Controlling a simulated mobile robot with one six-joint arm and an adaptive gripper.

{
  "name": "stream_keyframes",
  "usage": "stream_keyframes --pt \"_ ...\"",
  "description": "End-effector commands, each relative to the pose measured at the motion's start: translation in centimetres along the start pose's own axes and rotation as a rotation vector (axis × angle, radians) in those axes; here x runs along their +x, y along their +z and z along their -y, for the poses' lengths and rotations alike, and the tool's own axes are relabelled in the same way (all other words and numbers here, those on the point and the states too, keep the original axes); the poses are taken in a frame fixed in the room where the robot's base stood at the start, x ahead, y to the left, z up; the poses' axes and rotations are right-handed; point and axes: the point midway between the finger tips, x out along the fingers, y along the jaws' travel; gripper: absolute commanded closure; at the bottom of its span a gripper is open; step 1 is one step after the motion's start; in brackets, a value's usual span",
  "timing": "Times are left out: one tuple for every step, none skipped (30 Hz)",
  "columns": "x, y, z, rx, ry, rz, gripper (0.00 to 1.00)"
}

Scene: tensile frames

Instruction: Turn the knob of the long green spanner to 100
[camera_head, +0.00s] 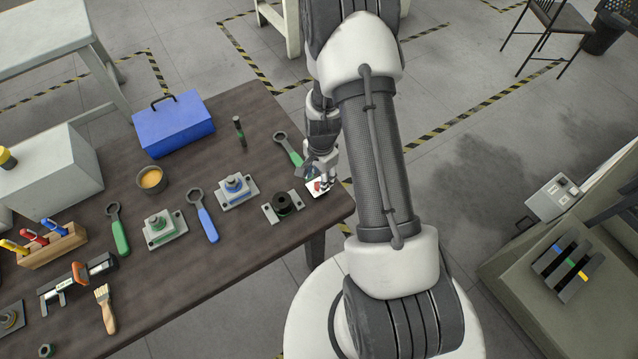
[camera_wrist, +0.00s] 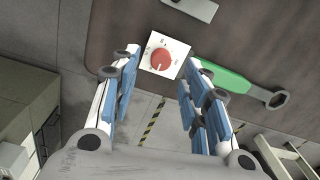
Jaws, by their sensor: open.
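A green spanner (camera_head: 289,150) with a dark ring end lies near the table's far right corner; it also shows in the wrist view (camera_wrist: 228,80). By its handle end is a white square plate (camera_wrist: 176,44) bearing a red round knob (camera_wrist: 162,61). Small dark marks surround the knob, too small to read, and I cannot tell its setting. The plate and knob are partly hidden by my gripper in the head view. My gripper (camera_wrist: 163,68) is open and empty, its fingertips to either side of the knob, with no visible contact. Another green spanner (camera_head: 119,236) lies further left.
On the table (camera_head: 235,275) are a blue spanner (camera_head: 208,222), a black ring on a plate (camera_head: 283,204), other mounted fittings, a blue toolbox (camera_head: 173,125) and an orange-filled bowl (camera_head: 152,180). The table edge is close to the knob, with open floor beyond.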

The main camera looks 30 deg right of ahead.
Motion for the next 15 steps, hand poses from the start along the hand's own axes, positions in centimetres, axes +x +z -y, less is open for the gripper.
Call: stream_keyframes --pt "1.1 0.0 -0.1 0.0 0.002 0.001 0.58" --pt "1.6 0.1 -0.1 0.0 0.002 0.001 0.58" --pt "2.1 0.0 0.0 -0.001 0.001 0.001 0.58" --pt "2.5 0.0 0.0 -0.001 0.001 0.0 0.58" --pt "2.8 0.0 0.0 -0.001 0.001 0.0 0.58" --pt "3.2 0.0 0.0 -0.002 0.001 0.0 0.58" --pt "3.4 0.0 0.0 -0.002 0.0 0.0 0.58" --pt "3.5 0.0 0.0 -0.002 0.0 0.0 0.58" --pt "3.7 0.0 0.0 -0.002 0.0 -0.001 0.58" --pt "3.8 0.0 0.0 -0.001 -0.001 -0.001 0.58" --pt "3.9 0.0 0.0 -0.001 -0.001 -0.001 0.58" --pt "3.9 0.0 0.0 -0.001 -0.001 -0.001 0.58" --pt "3.9 0.0 0.0 -0.001 -0.001 -0.001 0.58" --pt "3.9 0.0 0.0 -0.001 -0.001 -0.001 0.58" --pt "3.9 0.0 0.0 -0.001 -0.001 -0.001 0.58"
